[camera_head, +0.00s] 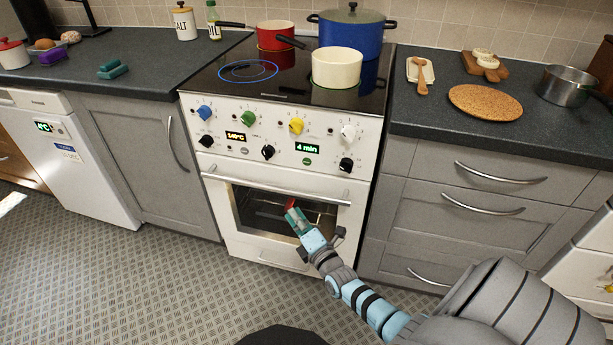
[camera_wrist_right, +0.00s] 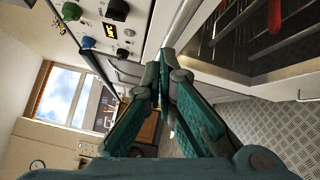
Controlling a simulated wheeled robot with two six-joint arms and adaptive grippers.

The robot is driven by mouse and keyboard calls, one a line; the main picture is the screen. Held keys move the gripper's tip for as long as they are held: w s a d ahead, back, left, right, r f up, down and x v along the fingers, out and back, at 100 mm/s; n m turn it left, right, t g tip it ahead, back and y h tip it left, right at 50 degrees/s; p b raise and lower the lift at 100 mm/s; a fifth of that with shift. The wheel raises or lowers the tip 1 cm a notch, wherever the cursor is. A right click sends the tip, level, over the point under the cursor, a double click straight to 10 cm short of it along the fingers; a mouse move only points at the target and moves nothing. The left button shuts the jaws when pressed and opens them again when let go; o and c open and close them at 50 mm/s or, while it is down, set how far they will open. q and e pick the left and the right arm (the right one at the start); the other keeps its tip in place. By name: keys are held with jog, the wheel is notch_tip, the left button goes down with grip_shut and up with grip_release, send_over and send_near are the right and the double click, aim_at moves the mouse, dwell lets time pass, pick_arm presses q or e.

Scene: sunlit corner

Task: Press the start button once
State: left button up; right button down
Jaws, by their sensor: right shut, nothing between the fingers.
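A white cooker (camera_head: 225,170) stands in the middle of the head view. Its control panel has a display reading 4 min (camera_head: 307,148), with a small green button (camera_head: 308,161) just below it. I cannot read a label on the button. My right gripper (camera_head: 290,208) is shut and empty, in front of the oven window, below the panel and apart from the button. Its teal fingers also show in the right wrist view (camera_wrist_right: 165,85), pressed together. In that view part of the panel shows at the top left, with an orange display (camera_wrist_right: 110,31). My left gripper is not in view.
Several coloured and black knobs, such as a yellow one (camera_head: 296,126) and a black one (camera_head: 346,164), surround the button. The oven handle (camera_head: 275,179) crosses below the panel. A cream pot (camera_head: 336,68), a red pan (camera_head: 275,36) and a blue pot (camera_head: 350,35) stand on the hob.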

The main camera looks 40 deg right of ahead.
aim_at(307, 162)
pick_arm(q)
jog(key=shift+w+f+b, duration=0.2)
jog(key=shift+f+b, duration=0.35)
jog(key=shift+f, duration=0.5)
pick_arm(e)
notch_tip(307, 162, up, 6)
jog(key=w+d+n+t, duration=0.1)
jog(key=w+n+t, duration=0.1)
jog(key=shift+n+h, duration=0.4)
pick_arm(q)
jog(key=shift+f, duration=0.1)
pick_arm(e)
jog(key=shift+d, duration=0.1)
